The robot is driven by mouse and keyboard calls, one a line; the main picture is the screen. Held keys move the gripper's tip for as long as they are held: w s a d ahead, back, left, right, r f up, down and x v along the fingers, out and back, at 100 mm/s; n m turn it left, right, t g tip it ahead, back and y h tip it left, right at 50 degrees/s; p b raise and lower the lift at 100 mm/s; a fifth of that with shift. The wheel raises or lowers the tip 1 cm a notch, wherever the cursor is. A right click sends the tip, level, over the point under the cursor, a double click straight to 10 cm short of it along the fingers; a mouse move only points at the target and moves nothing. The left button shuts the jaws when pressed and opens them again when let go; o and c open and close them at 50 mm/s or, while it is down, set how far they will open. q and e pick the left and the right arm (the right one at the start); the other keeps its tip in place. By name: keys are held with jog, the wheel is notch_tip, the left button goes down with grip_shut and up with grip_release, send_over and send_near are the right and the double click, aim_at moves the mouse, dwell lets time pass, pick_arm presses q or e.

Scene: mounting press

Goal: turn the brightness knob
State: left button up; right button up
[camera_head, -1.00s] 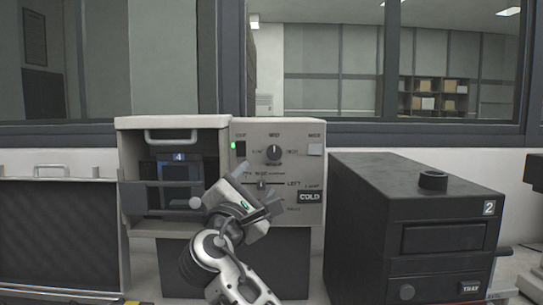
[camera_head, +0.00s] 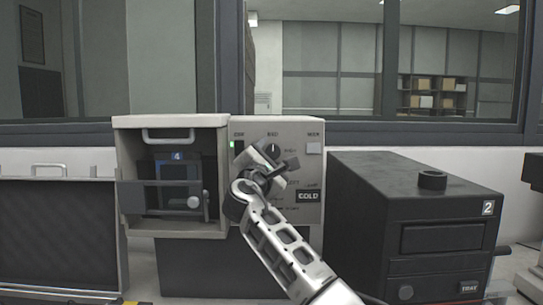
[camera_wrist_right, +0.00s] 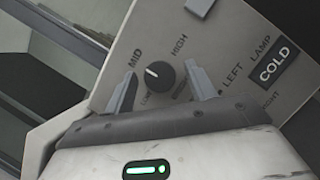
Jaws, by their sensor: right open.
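The brightness knob (camera_head: 273,150) is a round black dial with a white pointer line, on the grey control panel, partly covered by my right gripper in the head view. In the right wrist view the knob (camera_wrist_right: 160,75) shows whole, with MID and HIGH printed around it. My right gripper (camera_head: 276,160) is in front of the panel, open. In the wrist view its two fingertips (camera_wrist_right: 161,84) appear on either side of the knob; whether they touch it cannot be told. My left gripper is not in view.
Left of the panel is an open-fronted chamber (camera_head: 128,210) with a handle. A COLD lamp label (camera_head: 308,196) and a small LEFT/RIGHT control lie below the knob. A black box labelled 2 (camera_head: 360,215) stands to the right. Windows are behind.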

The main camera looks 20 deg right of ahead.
jog(key=c, duration=1)
